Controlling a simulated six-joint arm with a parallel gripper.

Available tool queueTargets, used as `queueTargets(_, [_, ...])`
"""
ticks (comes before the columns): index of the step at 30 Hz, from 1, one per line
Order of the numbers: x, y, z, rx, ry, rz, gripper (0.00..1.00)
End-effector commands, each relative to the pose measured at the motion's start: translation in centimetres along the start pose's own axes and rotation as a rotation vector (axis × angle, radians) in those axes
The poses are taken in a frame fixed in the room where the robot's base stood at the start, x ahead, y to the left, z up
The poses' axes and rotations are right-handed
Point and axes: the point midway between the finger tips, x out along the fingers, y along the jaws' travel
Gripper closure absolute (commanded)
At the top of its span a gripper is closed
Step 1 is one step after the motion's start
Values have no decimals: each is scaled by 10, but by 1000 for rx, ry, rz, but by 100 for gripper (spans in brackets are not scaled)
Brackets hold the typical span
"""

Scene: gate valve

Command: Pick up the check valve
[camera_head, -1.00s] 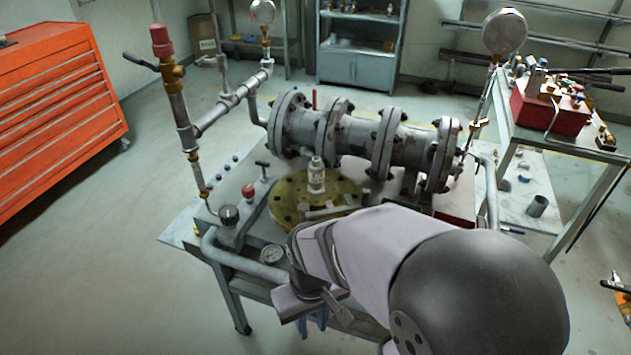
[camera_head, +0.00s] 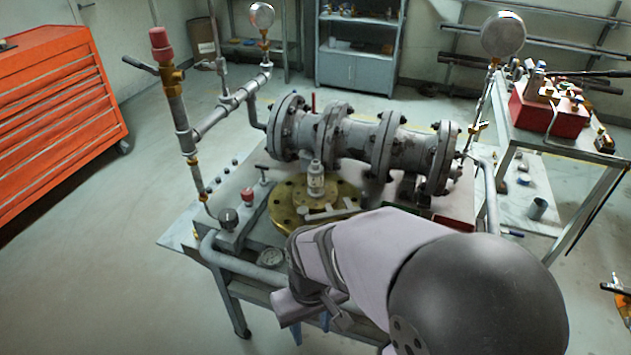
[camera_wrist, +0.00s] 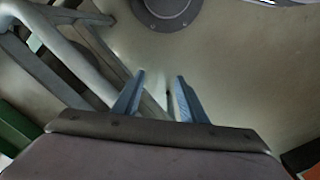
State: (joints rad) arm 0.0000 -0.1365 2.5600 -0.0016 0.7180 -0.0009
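No part is clearly marked as the check valve, and I cannot tell for sure which one it is. A large grey flanged pipe assembly (camera_head: 358,140) lies across the bench. A small pale bottle-like part (camera_head: 316,178) stands upright on a round brass flange (camera_head: 288,203) in front of it. My gripper (camera_wrist: 157,88) shows two blue fingers, apart, with nothing between them, in the wrist view. In the head view it hangs low at the bench's near edge, mostly hidden by my arm, and is well apart from these parts. The wrist view looks down at the floor.
Gauges and upright pipes (camera_head: 181,110) stand at the bench's left. A small manifold with knobs (camera_head: 240,220) sits at the near left edge. A side table at right holds a red box (camera_head: 548,108) of fittings. A red tool cabinet (camera_head: 60,110) stands far left. Open floor lies between.

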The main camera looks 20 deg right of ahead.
Motion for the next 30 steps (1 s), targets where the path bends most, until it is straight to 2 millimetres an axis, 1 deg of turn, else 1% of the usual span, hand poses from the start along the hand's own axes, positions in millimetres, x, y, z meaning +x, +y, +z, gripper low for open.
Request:
queueTargets(11, [-2,0,-2,0,1,0,49])
queueTargets(14, [-12,2,-12,1,7,0,49])
queueTargets(16, [-25,4,-25,2,15,1,49])
queueTargets(17, [-32,6,-33,2,21,2,49])
queueTargets(20, [-60,13,-66,5,42,4,49])
queueTargets(21, [-74,17,-83,5,52,6,49])
queueTargets(23, [-95,24,-108,7,70,9,49])
queueTargets(24, [-110,30,-126,8,81,12,49])
queueTargets(26, [-130,39,-152,9,98,16,49])
queueTargets(27, [-144,45,-169,11,110,20,49])
queueTargets(29, [-163,56,-193,10,127,25,49])
queueTargets(30, [-176,63,-209,13,139,29,49])
